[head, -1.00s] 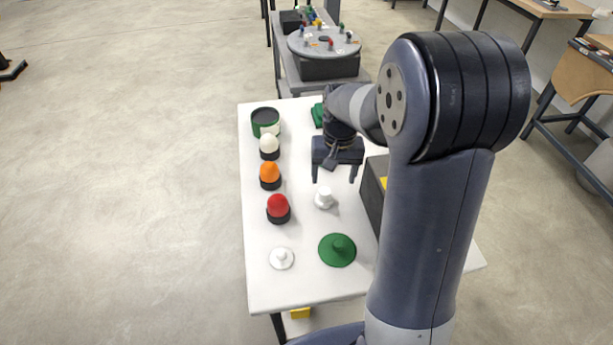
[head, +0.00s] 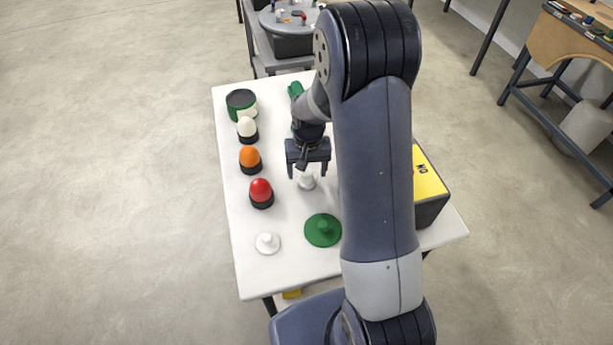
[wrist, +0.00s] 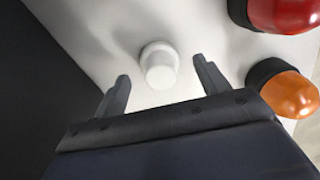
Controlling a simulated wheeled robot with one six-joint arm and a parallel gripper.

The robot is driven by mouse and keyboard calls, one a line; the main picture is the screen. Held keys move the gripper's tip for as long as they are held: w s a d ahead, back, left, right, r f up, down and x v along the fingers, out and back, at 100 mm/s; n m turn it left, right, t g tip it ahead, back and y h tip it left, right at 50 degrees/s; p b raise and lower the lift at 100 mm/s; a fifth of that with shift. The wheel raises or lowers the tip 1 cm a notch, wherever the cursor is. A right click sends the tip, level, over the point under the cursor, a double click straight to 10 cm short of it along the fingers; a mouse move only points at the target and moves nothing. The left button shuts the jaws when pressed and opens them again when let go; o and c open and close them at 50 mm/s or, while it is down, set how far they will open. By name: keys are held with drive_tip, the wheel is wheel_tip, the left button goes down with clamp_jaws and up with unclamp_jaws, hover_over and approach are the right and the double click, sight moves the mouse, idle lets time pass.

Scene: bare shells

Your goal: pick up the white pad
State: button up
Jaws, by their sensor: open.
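Two white things stand on the white table. A small upright white piece (head: 307,183) on a round base is just below my gripper (head: 307,174). A flat round white disc with a short knob (head: 267,243) lies at the front left of the table, apart from the gripper. Which of them is the pad I cannot tell for sure. In the wrist view the upright white piece (wrist: 159,68) appears between my gripper's two spread fingers (wrist: 160,72). The gripper is open and empty.
The table (head: 283,268) also holds a green disc with a knob (head: 322,230), a red dome (head: 261,193), an orange dome (head: 250,159), a cream dome (head: 247,129) and a green-and-black round container (head: 241,104). A yellow-topped dark box (head: 428,178) stands right, partly behind my arm.

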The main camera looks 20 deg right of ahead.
sight(307, 172)
drive_tip(key=shift+f, duration=0.95)
drive_tip(key=shift+c, duration=0.4)
drive_tip(key=c, duration=1)
wheel_tip(307, 172, up, 10)
drive_tip(key=shift+b, duration=0.45)
drive_tip(key=shift+c, duration=0.2)
drive_tip(key=o, duration=0.4)
drive_tip(key=shift+c, duration=1.2)
